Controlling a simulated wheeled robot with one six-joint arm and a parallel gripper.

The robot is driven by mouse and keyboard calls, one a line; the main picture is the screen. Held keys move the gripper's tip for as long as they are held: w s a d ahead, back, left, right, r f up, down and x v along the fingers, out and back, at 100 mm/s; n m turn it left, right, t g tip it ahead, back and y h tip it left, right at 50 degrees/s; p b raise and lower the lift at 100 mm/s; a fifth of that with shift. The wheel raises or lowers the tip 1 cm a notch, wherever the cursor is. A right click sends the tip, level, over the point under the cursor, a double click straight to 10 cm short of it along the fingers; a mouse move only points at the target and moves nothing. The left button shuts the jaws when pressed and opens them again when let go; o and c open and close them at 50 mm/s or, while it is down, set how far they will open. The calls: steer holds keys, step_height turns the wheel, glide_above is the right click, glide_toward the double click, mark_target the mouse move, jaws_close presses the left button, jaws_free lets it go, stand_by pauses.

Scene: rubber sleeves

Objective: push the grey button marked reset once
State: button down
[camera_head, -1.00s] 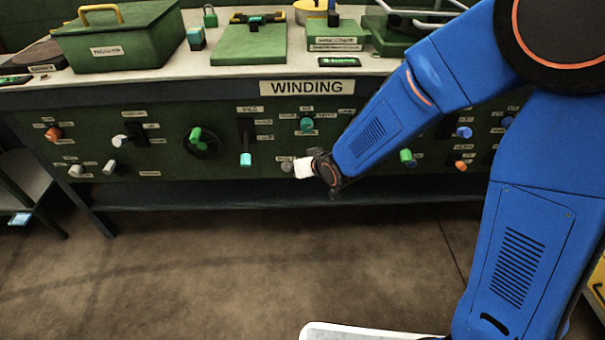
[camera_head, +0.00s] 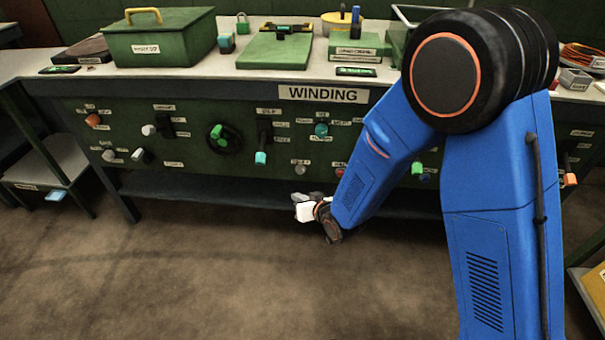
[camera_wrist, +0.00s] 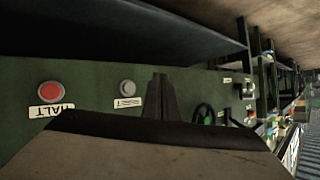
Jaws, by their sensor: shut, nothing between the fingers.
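A grey button (camera_head: 300,169) sits low on the green panel under the WINDING sign in the head view. In the wrist view the grey button (camera_wrist: 126,88) is round, with a small white label (camera_wrist: 127,102) whose writing I cannot read. My gripper (camera_head: 297,199) is below and in front of it in the head view, apart from the panel. In the wrist view my gripper's fingers (camera_wrist: 160,96) are together and empty, beside the grey button in the picture. A red button (camera_wrist: 50,92) marked HALT is on the other side of the grey one.
The panel carries other controls: a green handwheel knob (camera_head: 219,137), a teal-tipped lever (camera_head: 261,157) and a teal knob (camera_head: 321,129). A green box (camera_head: 160,38) with a yellow handle stands on the bench top. The floor (camera_head: 220,270) in front is clear.

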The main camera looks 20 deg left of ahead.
steer(key=w+a, duration=0.2)
steer(key=w, duration=0.6)
steer(key=shift+w, duration=0.3)
steer(key=shift+w, duration=0.15)
stand_by(2.1)
steer(key=shift+w+a, duration=0.15)
steer(key=shift+w, duration=0.1)
steer(key=shift+w, duration=0.35)
stand_by(0.7)
steer(key=shift+s, duration=0.75)
steer(key=shift+s, duration=0.1)
steer(key=shift+s+d, duration=0.25)
steer(key=shift+s, duration=0.55)
steer(key=shift+s+d, duration=0.2)
steer(key=shift+s, duration=0.55)
steer(key=shift+s+d, duration=0.25)
steer(key=shift+s, duration=0.55)
